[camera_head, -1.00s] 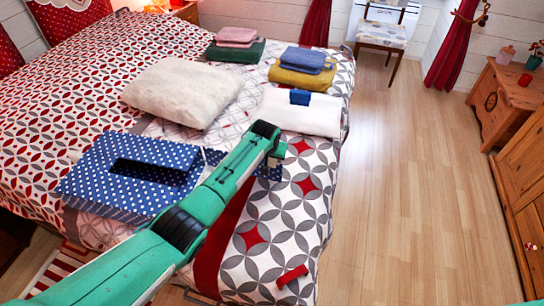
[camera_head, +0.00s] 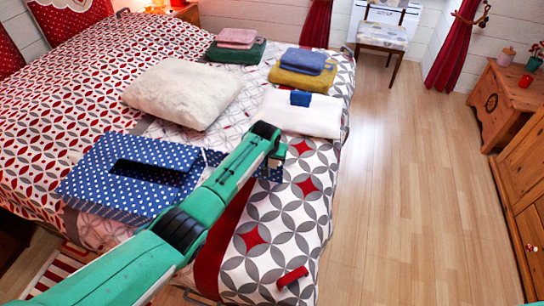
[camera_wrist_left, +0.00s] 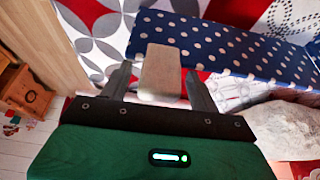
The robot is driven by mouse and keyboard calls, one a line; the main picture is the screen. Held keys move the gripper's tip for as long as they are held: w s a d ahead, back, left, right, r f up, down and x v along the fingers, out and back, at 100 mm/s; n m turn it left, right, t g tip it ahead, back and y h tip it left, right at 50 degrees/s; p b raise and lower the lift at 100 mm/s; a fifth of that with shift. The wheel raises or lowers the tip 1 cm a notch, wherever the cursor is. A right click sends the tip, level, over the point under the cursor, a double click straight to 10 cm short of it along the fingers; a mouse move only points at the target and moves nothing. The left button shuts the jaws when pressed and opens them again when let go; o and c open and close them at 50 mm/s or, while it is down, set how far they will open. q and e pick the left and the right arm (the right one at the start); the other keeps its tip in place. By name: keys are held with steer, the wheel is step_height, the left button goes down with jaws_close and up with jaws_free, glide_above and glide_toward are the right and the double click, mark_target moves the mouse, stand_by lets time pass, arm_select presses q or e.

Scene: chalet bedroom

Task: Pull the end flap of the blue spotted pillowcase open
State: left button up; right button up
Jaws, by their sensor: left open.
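The blue spotted pillowcase (camera_head: 88,180) lies flat on the bed, with a dark rectangular opening in its upper side. Its right end strip (camera_head: 268,172) shows just past my left gripper (camera_head: 278,158); my arm crosses over the cloth between. In the left wrist view, the spotted flap (camera_wrist_left: 225,48) lies just beyond the fingers. A beige block-like tab (camera_wrist_left: 161,72) stands between the two fingers of the left gripper (camera_wrist_left: 157,78), with gaps visible on both sides. The left gripper is open around it. My right gripper is not in view.
A cream pillow (camera_head: 185,92) lies behind the pillowcase. A white folded cloth (camera_head: 300,113) with a small blue item (camera_head: 300,98) is near the gripper. Folded towels (camera_head: 302,72) sit farther back. A red item (camera_head: 292,276) lies at the bed's front edge. The floor at right is clear.

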arm_select(q)
steer(key=shift+r, duration=0.15)
steer(key=shift+s+r, duration=0.15)
steer(key=shift+r, duration=0.1)
steer(key=v, duration=1.3)
steer(key=shift+p, duration=0.45)
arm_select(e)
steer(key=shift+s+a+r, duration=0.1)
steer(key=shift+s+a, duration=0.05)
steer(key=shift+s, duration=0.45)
arm_select(q)
steer(key=shift+a, duration=0.15)
